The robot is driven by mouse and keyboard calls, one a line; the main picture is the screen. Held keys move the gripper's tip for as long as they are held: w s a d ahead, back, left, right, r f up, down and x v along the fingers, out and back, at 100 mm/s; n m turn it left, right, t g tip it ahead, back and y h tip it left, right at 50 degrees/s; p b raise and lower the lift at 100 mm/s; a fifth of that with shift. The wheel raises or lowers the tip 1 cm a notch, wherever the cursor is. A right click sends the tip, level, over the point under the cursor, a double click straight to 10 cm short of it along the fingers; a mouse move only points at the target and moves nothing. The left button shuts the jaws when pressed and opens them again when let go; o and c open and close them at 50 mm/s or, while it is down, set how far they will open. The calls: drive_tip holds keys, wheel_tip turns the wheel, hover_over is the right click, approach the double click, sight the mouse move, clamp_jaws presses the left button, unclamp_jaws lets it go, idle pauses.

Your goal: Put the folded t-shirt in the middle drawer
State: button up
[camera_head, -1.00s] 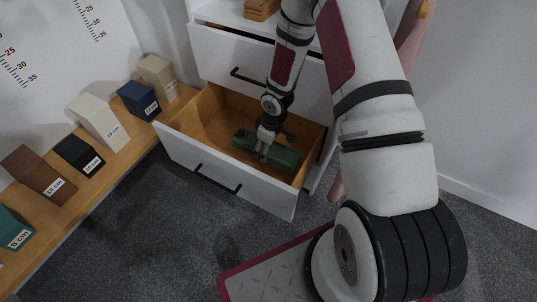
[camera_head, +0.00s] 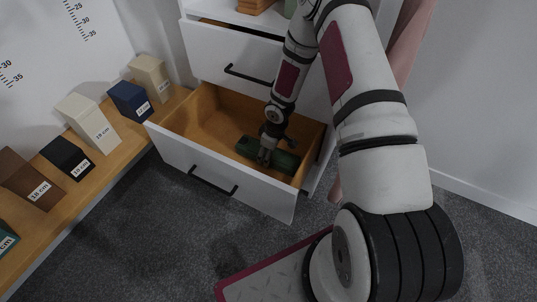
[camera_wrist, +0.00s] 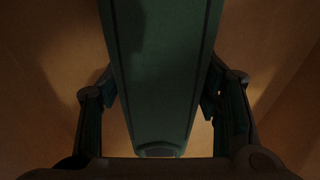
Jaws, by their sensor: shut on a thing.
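In the wrist view the green thing (camera_wrist: 165,60) fills the middle, with a finger on each side. Whether it rests on the drawer floor I cannot tell. The open drawer (camera_head: 205,115) has a wooden inside and a white front with a black handle. It sits below another white drawer (camera_head: 215,55). Drawers below it are hidden.
Wooden items (camera_head: 256,5) stand on the cabinet above. A wooden bench (camera_head: 130,153) at left carries several labelled blocks, among them a blue block (camera_head: 128,100). A pink thing (camera_head: 411,40) stands right of the cabinet. The drawer's left part is empty.

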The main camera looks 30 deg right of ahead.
drive_tip(key=shift+f, duration=0.1)
drive_tip(key=o, duration=1.4)
wheel_tip(320, 180, up, 12)
drive_tip(key=s+d+p, duration=0.1)
drive_tip(key=p, duration=0.3)
drive_tip(key=shift+s, duration=0.2)
